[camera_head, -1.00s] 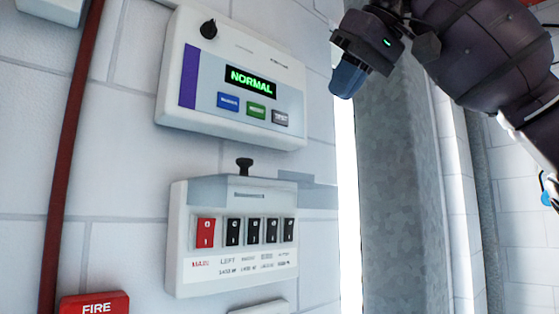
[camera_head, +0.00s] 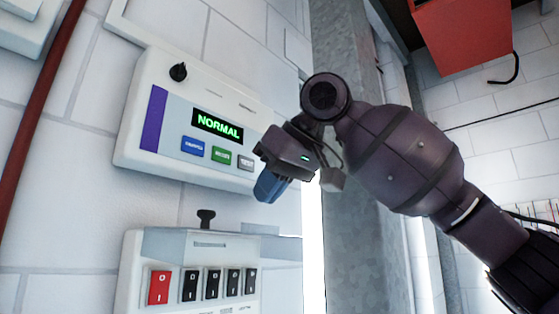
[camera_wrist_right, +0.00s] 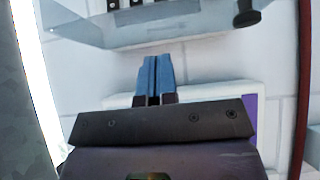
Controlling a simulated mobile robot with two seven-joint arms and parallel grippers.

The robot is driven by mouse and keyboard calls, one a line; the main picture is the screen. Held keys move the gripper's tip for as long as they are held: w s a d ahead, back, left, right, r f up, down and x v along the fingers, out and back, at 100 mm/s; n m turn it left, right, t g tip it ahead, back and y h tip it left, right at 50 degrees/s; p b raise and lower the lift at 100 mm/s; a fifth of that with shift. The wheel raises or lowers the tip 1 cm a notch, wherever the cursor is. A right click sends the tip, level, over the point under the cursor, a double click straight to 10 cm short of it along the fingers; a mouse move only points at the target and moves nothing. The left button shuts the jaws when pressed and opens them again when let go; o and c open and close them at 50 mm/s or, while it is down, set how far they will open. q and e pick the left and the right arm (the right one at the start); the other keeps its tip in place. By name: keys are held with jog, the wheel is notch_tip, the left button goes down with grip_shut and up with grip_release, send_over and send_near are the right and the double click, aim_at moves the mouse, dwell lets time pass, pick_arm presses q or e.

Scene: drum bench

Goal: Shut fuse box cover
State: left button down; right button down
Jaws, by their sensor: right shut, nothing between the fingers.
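The fuse box (camera_head: 134,285) is a white box low on the wall, with a red switch and several black switches exposed. Its clear grey cover (camera_head: 280,249) is raised and sticks out from the top of the box. A black knob (camera_head: 206,218) stands up from the cover. In the right wrist view the cover (camera_wrist_right: 150,32) and knob (camera_wrist_right: 247,12) show at the top. My right gripper (camera_head: 268,188) has blue fingers, shut and empty, in front of the panel's lower right corner, above the cover. The fingertips (camera_wrist_right: 153,62) appear apart from the cover. My left gripper is out of view.
A white control panel (camera_head: 128,140) reading NORMAL, with a black dial and buttons, is mounted above the fuse box. A grey column (camera_head: 345,200) stands to the right. A dark red pipe (camera_head: 40,110) runs down the left wall.

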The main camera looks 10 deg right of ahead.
notch_tip(320, 180, down, 3)
jog(key=shift+r, duration=0.2)
jog(key=shift+d, duration=0.1)
